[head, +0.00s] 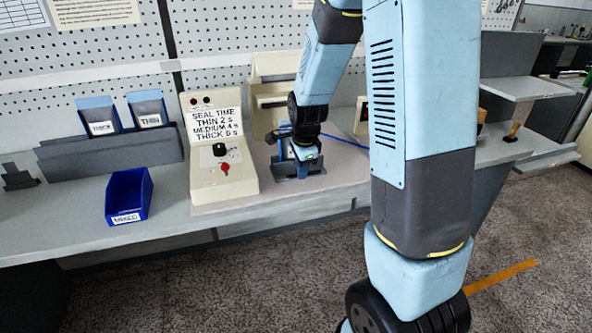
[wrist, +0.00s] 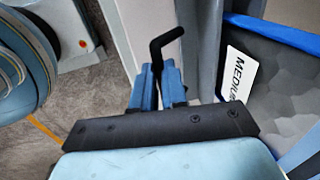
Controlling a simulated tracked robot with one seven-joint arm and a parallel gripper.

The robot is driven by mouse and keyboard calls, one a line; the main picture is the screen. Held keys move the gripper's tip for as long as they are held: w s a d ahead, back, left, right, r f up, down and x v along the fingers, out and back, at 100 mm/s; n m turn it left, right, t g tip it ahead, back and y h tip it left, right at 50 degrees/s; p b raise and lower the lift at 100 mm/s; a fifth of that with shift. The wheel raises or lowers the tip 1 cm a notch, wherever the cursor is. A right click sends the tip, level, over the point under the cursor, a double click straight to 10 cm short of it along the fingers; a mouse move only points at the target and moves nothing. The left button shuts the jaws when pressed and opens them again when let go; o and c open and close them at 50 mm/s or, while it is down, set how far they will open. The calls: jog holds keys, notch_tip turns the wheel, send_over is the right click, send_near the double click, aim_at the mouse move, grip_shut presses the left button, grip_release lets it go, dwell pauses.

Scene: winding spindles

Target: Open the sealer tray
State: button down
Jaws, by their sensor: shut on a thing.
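My gripper (head: 300,172) is low over the bench, just right of the cream control box, in the head view. In the wrist view my gripper (wrist: 158,78) has its two blue fingers shut around a thin black bent handle (wrist: 166,42), whose hooked end sticks out past the fingertips. The cream sealer housing (head: 270,72) stands behind my arm in the head view. I cannot make out the sealer tray itself, or whether it is open; my arm and gripper cover much of that spot.
The control box (head: 222,165) carries a seal-time sign, a black knob and a red button. A pouch labelled MEDIUM (wrist: 275,85) lies close right of my fingers in the wrist view.

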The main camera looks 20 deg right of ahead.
jog(key=c, duration=1.2)
grip_release()
jog(key=shift+o, duration=0.2)
jog(key=shift+a, duration=0.1)
notch_tip(320, 180, up, 13)
jog(key=s, duration=0.2)
jog(key=shift+s+r, duration=0.2)
jog(key=shift+s, duration=0.1)
jog(key=shift+r, duration=0.1)
jog(key=s+r+n+t, duration=0.1)
jog(key=s+r+n, duration=0.3)
jog(key=s+n, duration=0.5)
jog(key=s+r+n+t, duration=0.2)
jog(key=s+r+n, duration=0.3)
jog(key=s+n, duration=0.4)
jog(key=s, duration=0.3)
jog(key=shift+s+d+r, duration=0.25)
jog(key=shift+s+r, duration=0.05)
